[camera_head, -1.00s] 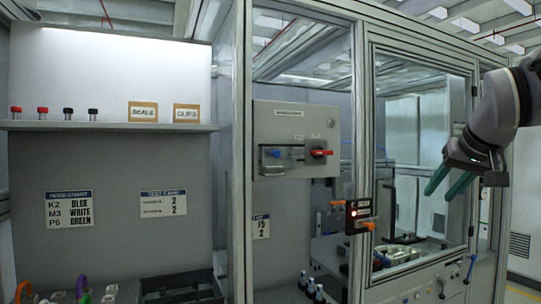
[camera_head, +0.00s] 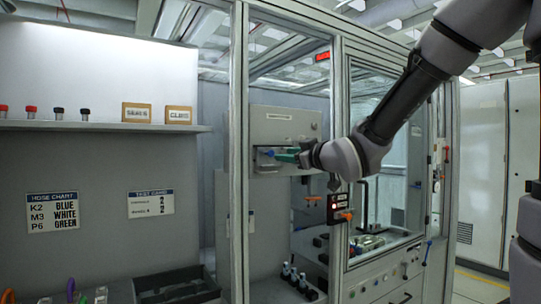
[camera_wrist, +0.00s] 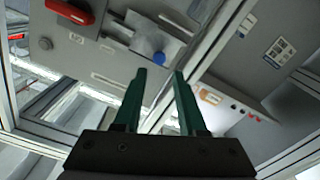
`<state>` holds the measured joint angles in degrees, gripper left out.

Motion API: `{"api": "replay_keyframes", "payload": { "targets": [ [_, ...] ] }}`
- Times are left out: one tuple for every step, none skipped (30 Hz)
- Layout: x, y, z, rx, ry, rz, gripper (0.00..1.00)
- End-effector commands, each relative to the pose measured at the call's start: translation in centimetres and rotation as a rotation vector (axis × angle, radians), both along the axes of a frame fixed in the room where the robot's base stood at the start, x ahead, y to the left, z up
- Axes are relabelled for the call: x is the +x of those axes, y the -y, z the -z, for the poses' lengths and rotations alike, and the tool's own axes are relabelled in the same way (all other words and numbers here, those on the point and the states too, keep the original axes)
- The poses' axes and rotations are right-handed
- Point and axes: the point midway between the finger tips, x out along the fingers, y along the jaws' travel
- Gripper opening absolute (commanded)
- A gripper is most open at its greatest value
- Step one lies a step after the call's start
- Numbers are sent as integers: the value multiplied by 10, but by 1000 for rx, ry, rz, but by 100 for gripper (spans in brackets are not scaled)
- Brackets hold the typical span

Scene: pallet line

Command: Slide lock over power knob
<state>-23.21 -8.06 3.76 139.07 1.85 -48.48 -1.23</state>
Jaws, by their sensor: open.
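A grey control box (camera_head: 286,124) is mounted inside the frame of the cell. In the wrist view it appears turned, with a red power knob (camera_wrist: 70,11) at the upper left and a blue knob (camera_wrist: 159,58) on a grey sliding bracket (camera_wrist: 148,40). In the head view the blue knob (camera_head: 268,152) shows just left of my fingertips, and my gripper and arm hide the red knob. My gripper (camera_head: 284,156) has green fingers in front of the box's lower part. In the wrist view my gripper (camera_wrist: 158,76) is open and empty, its tips just short of the blue knob.
Aluminium posts (camera_head: 240,150) frame the cell opening at the left of the box. A shelf (camera_head: 100,126) with knobs and labelled boxes stands at the left.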

Motion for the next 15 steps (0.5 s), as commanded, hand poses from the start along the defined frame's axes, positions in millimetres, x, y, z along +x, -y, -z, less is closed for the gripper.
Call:
{"api": "replay_keyframes", "payload": {
  "targets": [
    [9, -7, 1, -1, -3, -1, 40],
    [14, -10, 1, 0, -2, -1, 40],
    [21, -14, 1, 0, -2, 0, 40],
    [26, -18, 1, 0, -2, -1, 40],
    [30, -21, 1, 0, -2, 0, 40],
    [36, -25, 1, 0, -2, -1, 40],
    [41, -28, 1, 0, -2, -1, 40],
    [45, -30, 1, 0, -3, 0, 40],
    [49, -33, 0, 1, -2, 0, 40],
    [53, -35, 1, 1, -3, 1, 40],
    [56, -37, 1, 0, -2, 1, 40],
    [59, -39, 0, 0, -1, 0, 40],
    [61, -41, 0, 1, -1, 1, 40],
    [62, -42, 0, 1, -1, 1, 40],
    [64, -43, 0, 0, -2, 2, 40]
  ]
}}
